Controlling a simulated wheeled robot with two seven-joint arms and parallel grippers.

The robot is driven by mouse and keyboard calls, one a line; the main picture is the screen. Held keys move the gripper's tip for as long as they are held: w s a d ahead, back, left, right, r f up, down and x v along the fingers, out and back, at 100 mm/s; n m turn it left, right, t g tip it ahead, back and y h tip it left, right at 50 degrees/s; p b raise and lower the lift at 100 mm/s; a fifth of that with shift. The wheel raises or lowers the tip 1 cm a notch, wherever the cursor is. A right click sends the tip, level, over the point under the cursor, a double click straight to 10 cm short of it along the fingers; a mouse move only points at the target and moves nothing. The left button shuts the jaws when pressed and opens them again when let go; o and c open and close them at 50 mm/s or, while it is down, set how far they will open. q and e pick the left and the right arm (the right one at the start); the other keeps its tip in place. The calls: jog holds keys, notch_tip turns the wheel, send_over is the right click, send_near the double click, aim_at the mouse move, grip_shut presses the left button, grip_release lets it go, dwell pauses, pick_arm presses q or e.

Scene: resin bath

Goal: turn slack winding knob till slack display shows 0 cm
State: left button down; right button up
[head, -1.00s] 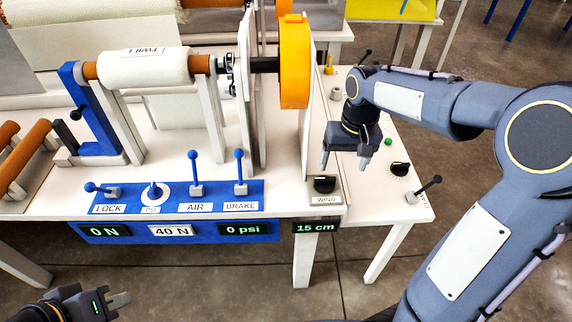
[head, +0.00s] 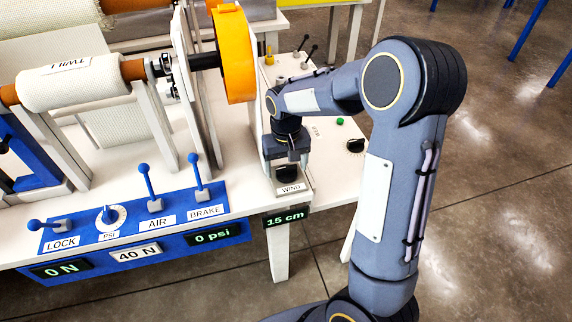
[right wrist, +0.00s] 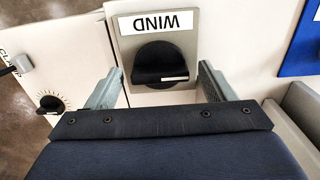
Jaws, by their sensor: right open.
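The winding knob (head: 287,173) is black and round, on a grey plate marked WIND (head: 291,188) at the bench's front right corner. It also shows in the right wrist view (right wrist: 156,60), with a white pointer line. My right gripper (head: 284,161) is just above the knob, partly hiding it in the head view. In the right wrist view its open fingers (right wrist: 160,76) stand apart at either side of the knob's near part, with gaps. The slack display (head: 286,217) below reads 15 cm. My left gripper is out of view.
An orange wheel (head: 235,55) stands behind.

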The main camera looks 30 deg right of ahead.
jog(key=c, duration=1)
jog(key=shift+m, duration=0.4)
jog(key=m+p, duration=0.1)
jog(key=m, duration=0.3)
jog(key=shift+r, duration=0.1)
jog(key=m+p, duration=0.1)
jog(key=m, duration=0.2)
jog(key=shift+m+p, duration=0.3)
jog(key=m+p, duration=0.2)
jog(key=m, duration=0.2)
jog(key=shift+r, duration=0.1)
jog(key=shift+m+p, duration=1.05)
jog(key=shift+m, duration=1.25)
